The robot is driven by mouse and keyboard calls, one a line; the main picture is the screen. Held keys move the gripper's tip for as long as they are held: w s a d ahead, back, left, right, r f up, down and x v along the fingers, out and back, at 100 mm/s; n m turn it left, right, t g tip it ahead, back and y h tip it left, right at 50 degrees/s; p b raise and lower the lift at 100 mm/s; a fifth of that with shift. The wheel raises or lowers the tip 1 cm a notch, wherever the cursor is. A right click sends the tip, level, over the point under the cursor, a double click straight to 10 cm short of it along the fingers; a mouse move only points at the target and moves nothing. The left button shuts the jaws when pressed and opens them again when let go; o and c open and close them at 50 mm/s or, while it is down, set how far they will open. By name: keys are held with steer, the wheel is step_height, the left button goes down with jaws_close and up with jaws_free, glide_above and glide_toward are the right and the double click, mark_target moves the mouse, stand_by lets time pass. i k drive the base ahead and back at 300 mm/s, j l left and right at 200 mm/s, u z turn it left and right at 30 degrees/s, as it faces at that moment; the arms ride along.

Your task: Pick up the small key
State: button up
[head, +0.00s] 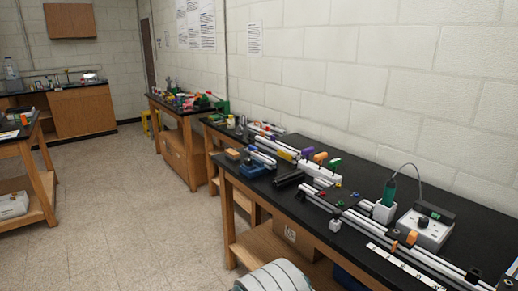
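I cannot make out a small key in the head view; the items on the benches are too small and far away to tell one apart. The nearest black-topped bench (330,226) runs along the wall on the right and carries aluminium extrusion rails (338,209) with small coloured parts on them. My gripper is not in view.
More benches stand beyond and at left. The floor (120,200) between is clear.

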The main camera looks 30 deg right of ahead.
mark_target(306, 152)
steer(key=i+j+z, duration=0.15)
steer(key=i, duration=0.55)
steer(key=i+j+z, duration=0.15)
steer(key=i, duration=0.55)
steer(key=i+z, duration=0.3)
steer(key=z, duration=0.2)
steer(key=i+j+z, duration=0.1)
steer(key=i+z, duration=0.2)
steer(key=z, duration=0.2)
steer(key=i+j+z, duration=0.2)
steer(key=z, duration=0.3)
steer(key=i+j+z, duration=0.15)
steer(key=z, duration=0.2)
steer(key=i+j+z, duration=0.2)
steer(key=z, duration=0.15)
steer(key=i+j+z, duration=0.35)
steer(key=k+l, duration=0.1)
